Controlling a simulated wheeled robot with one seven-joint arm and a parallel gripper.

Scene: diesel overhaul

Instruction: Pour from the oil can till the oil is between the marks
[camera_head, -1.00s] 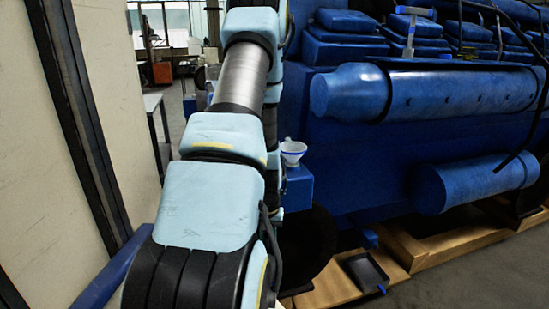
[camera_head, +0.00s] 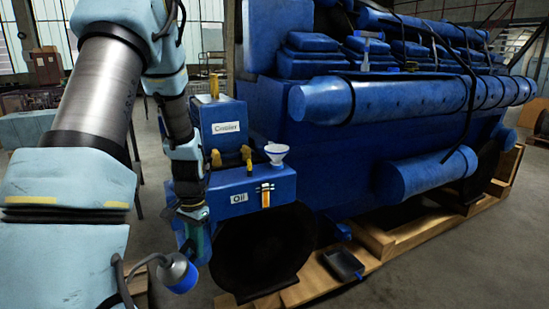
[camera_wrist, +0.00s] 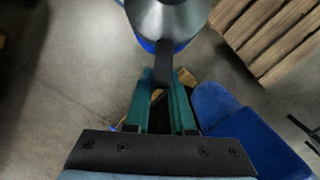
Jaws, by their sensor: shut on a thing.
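The oil can (camera_head: 178,272) has a blue body, a grey metal top and a thin bent spout pointing left. It hangs off the floor at the lower left of the head view, in front of the engine. My gripper (camera_head: 196,238) is shut on its dark handle (camera_wrist: 162,65), with teal fingers on both sides. The wrist view shows the can's grey cone top (camera_wrist: 168,17) just beyond the fingertips. A white funnel (camera_head: 276,152) stands on the blue oil tank (camera_head: 222,203), right of and above the can. The tank's sight gauge (camera_head: 266,194) has orange and pale parts; its oil level is too small to read.
The large blue engine (camera_head: 335,165) fills the right on a wooden pallet (camera_head: 400,237). A black tray (camera_head: 343,263) lies near it. Grey floor in front is clear.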

